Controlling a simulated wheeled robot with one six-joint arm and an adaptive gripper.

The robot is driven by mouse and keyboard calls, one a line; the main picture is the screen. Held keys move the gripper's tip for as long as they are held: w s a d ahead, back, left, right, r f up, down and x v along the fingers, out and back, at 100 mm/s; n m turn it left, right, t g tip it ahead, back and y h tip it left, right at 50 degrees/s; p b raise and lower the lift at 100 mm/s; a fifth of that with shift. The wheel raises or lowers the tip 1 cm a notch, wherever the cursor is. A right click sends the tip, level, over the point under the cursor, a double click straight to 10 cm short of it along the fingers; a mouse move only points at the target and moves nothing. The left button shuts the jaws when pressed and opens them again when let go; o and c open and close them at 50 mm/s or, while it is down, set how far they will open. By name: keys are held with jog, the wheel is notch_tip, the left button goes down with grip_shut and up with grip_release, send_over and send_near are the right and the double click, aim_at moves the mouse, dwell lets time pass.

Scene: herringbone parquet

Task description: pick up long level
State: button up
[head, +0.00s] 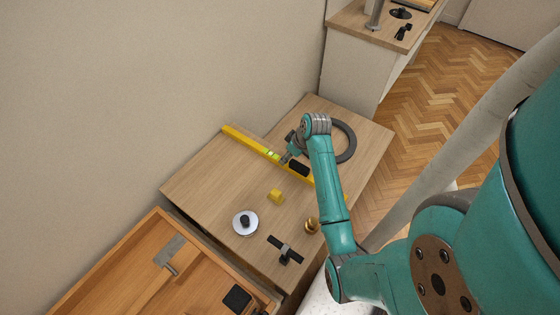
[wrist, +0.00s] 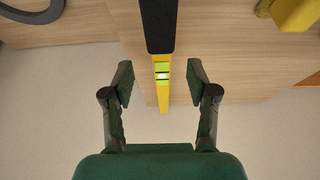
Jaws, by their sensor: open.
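The long level (head: 245,139) is a yellow bar lying across the wooden table, with a green vial and a black grip section. My arm hides part of its right end in the head view. In the wrist view the level (wrist: 162,97) runs upright in the picture, with its vial between my fingers and the black grip above. My gripper (wrist: 160,81) is open, one finger to each side of the level, with gaps on both sides. In the head view my gripper (head: 287,158) is over the level near the vial; its exact height is hard to tell.
A dark ring (head: 351,143) lies right of my gripper. A yellow block (head: 275,197), white disc with black knob (head: 239,229), black-handled piece (head: 285,248) and brass knob (head: 312,225) lie nearer. A wooden drawer (head: 120,260) holds tools. A wall borders the table's far left.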

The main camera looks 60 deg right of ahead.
aim_at(279, 158)
jog(key=shift+x, duration=3.2)
grip_shut()
